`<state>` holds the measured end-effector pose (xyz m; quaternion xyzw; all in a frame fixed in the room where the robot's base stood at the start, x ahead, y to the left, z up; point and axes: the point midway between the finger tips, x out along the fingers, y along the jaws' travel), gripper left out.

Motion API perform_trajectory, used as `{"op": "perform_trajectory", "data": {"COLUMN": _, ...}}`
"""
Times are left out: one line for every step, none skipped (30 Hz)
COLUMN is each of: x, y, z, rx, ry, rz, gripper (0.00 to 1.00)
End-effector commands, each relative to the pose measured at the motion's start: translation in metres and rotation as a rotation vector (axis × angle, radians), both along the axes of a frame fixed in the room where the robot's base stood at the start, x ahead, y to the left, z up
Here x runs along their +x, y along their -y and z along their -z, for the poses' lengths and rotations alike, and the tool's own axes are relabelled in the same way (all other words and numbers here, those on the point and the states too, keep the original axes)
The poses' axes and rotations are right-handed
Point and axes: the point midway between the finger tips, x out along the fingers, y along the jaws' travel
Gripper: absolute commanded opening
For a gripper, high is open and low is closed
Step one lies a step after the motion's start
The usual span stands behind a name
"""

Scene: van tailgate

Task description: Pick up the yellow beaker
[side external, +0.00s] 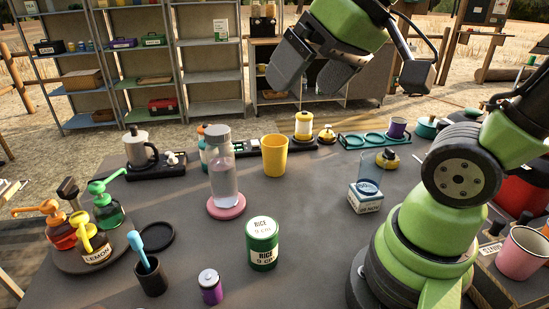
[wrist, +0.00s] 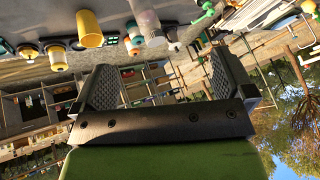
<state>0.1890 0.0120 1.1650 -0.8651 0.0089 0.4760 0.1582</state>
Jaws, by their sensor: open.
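The yellow beaker (side external: 275,156) stands upright on the grey table, toward the back middle in the side view, right of a clear bottle. It also shows in the wrist view (wrist: 89,28), near the top left, where the picture is tilted nearly upside down. My gripper (side external: 308,82) is raised well above the table, beyond and to the right of the beaker in the side view. Its jaws (wrist: 160,88) are apart with nothing between them. Nothing touches the beaker.
A clear bottle (side external: 222,171) on a pink disc (side external: 226,206) stands close left of the beaker. A green rice tin (side external: 262,244) stands in front. A yellow-labelled canister (side external: 303,125) stands behind right. A clear glass (side external: 368,170) sits on a small box to the right. Table between is clear.

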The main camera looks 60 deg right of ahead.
Motion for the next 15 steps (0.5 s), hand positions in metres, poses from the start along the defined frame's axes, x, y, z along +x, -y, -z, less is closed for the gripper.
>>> {"op": "perform_trajectory", "data": {"x": 0.018, "y": 0.009, "z": 0.002, "rx": -0.024, "ry": -0.023, "rz": -0.017, "gripper": 1.00}}
{"op": "perform_trajectory", "data": {"x": 0.029, "y": 0.015, "z": 0.003, "rx": -0.039, "ry": -0.030, "rz": -0.033, "gripper": 1.00}}
{"op": "perform_trajectory", "data": {"x": 0.042, "y": 0.023, "z": 0.005, "rx": -0.062, "ry": -0.039, "rz": -0.058, "gripper": 1.00}}
{"op": "perform_trajectory", "data": {"x": 0.053, "y": 0.030, "z": 0.008, "rx": -0.076, "ry": -0.046, "rz": -0.076, "gripper": 1.00}}
{"op": "perform_trajectory", "data": {"x": 0.063, "y": 0.037, "z": 0.011, "rx": -0.091, "ry": -0.052, "rz": -0.093, "gripper": 1.00}}
{"op": "perform_trajectory", "data": {"x": 0.075, "y": 0.048, "z": 0.017, "rx": -0.109, "ry": -0.062, "rz": -0.117, "gripper": 1.00}}
{"op": "perform_trajectory", "data": {"x": 0.085, "y": 0.056, "z": 0.021, "rx": -0.122, "ry": -0.069, "rz": -0.136, "gripper": 1.00}}
{"op": "perform_trajectory", "data": {"x": 0.094, "y": 0.064, "z": 0.027, "rx": -0.135, "ry": -0.075, "rz": -0.154, "gripper": 1.00}}
{"op": "perform_trajectory", "data": {"x": 0.105, "y": 0.077, "z": 0.035, "rx": -0.151, "ry": -0.082, "rz": -0.179, "gripper": 1.00}}
{"op": "perform_trajectory", "data": {"x": 0.113, "y": 0.086, "z": 0.042, "rx": -0.163, "ry": -0.088, "rz": -0.196, "gripper": 1.00}}
{"op": "perform_trajectory", "data": {"x": 0.121, "y": 0.096, "z": 0.050, "rx": -0.173, "ry": -0.094, "rz": -0.215, "gripper": 1.00}}
{"op": "perform_trajectory", "data": {"x": 0.129, "y": 0.110, "z": 0.061, "rx": -0.186, "ry": -0.103, "rz": -0.240, "gripper": 1.00}}
{"op": "perform_trajectory", "data": {"x": 0.136, "y": 0.120, "z": 0.070, "rx": -0.195, "ry": -0.108, "rz": -0.259, "gripper": 1.00}}
{"op": "perform_trajectory", "data": {"x": 0.141, "y": 0.131, "z": 0.080, "rx": -0.204, "ry": -0.112, "rz": -0.276, "gripper": 1.00}}
{"op": "perform_trajectory", "data": {"x": 0.147, "y": 0.144, "z": 0.093, "rx": -0.216, "ry": -0.118, "rz": -0.300, "gripper": 1.00}}
